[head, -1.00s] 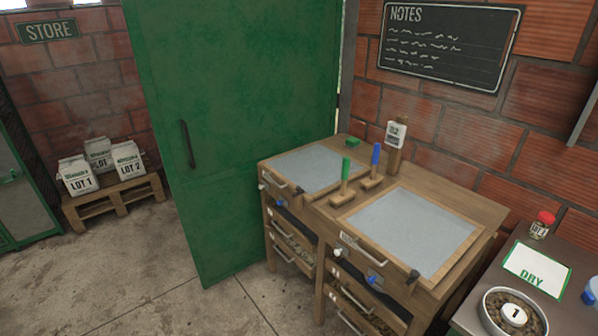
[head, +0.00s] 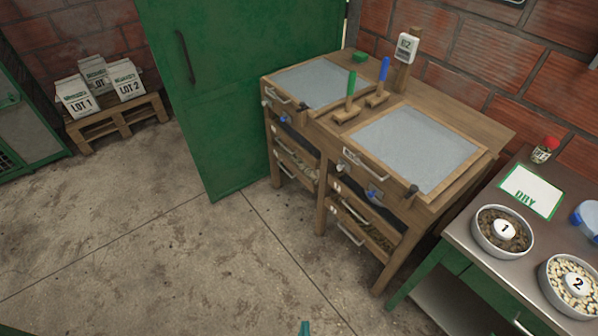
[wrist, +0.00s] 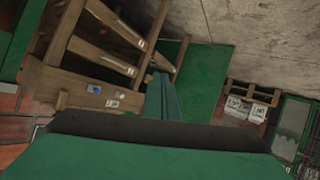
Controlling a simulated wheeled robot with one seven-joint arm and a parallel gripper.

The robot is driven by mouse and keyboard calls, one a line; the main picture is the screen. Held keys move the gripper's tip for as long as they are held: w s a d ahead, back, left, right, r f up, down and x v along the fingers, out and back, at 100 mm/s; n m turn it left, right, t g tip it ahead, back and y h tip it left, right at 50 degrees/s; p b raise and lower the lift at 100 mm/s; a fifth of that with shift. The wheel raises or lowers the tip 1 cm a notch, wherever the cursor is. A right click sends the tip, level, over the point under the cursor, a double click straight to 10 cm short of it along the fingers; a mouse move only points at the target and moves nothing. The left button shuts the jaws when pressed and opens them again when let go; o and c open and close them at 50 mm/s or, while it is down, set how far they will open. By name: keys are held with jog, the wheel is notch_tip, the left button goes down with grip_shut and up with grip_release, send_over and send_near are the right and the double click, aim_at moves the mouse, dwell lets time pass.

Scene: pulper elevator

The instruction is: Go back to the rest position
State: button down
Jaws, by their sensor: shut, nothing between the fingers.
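My gripper shows in the wrist view (wrist: 163,97) as green fingers held together, with nothing between them. A small teal tip at the bottom edge of the head view (head: 305,328) looks like part of it. It is over open floor, in front of and apart from the wooden cabinet (head: 447,193). The wrist view is tilted and shows the cabinet (wrist: 60,83) at upper left. The rest of my arm is hidden in the head view.
A green door (head: 235,110) stands left of the cabinet. Lot bags sit on a pallet (head: 118,122) at far left. A side table (head: 480,250) at right holds bowl 1 (head: 480,235), bowl 2 (head: 553,285) and a DRY card (head: 526,190). The concrete floor (head: 150,260) is clear.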

jog(key=s+a+r+m+t, duration=0.1)
jog(key=s+r, duration=0.5)
jog(key=r, duration=0.4)
jog(key=s+r+t+y, duration=0.1)
jog(key=s+r, duration=0.4)
jog(key=r, duration=0.5)
jog(key=shift+s+a+m+t, duration=0.35)
jog(key=shift+m+t, duration=0.05)
jog(key=shift+r, duration=0.1)
